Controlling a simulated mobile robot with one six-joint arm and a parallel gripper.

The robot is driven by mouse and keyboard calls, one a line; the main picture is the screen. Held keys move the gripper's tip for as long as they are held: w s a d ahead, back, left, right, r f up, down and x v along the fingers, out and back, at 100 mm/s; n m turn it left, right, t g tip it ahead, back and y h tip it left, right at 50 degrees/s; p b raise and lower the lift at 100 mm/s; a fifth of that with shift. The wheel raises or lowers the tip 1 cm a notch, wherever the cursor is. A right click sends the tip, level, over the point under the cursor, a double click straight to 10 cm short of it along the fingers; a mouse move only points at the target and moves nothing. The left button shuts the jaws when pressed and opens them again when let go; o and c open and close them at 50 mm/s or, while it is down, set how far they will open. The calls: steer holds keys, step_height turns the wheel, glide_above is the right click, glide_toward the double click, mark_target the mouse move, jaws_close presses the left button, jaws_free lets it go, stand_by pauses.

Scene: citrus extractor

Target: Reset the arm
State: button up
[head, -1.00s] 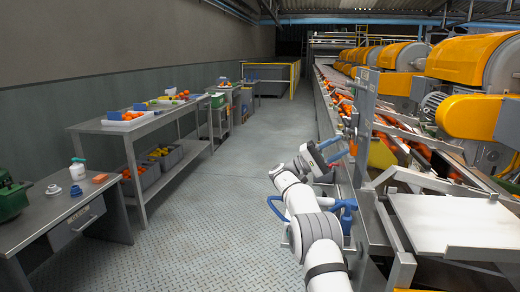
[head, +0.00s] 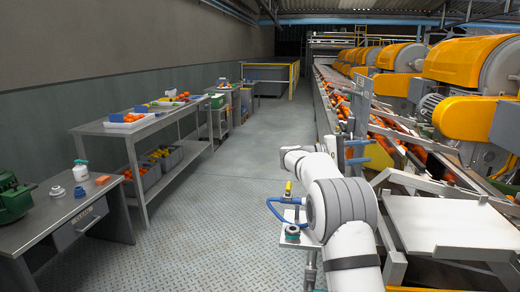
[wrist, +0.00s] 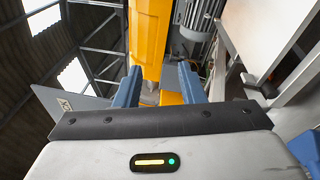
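My arm stands in the lower right of the head view, bent at a large grey-banded joint, with its white links folded back toward the upper left. Beyond the fingers are a yellow machine part and the roof beams.
A conveyor with oranges (head: 408,140) and yellow extractors (head: 460,60) run along the right. A small stand with a blue hose (head: 270,213) is beside my arm. Steel tables (head: 125,128) line the left wall. The aisle floor (head: 225,175) between is clear.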

steer(key=s+a+f+n+t+y+p, duration=0.15)
steer(key=s+y+p, duration=0.6)
steer(key=s, duration=1.25)
steer(key=s+a+f+m+y, duration=0.1)
steer(key=s+a+f+y, duration=0.1)
steer(key=s+a+y, duration=0.2)
steer(key=s+a+f+m+t+y, duration=0.1)
steer(key=s+a+f+y, duration=0.2)
steer(key=s, duration=0.7)
steer(key=s+a+f+m+y+p, duration=0.1)
steer(key=s+a+f+m+y, duration=0.1)
steer(key=s+a+y, duration=0.2)
steer(key=s+a, duration=0.2)
steer(key=s, duration=0.1)
steer(key=shift+f+y, duration=0.35)
steer(key=shift+s+a+t, duration=0.1)
steer(key=shift+t, duration=0.15)
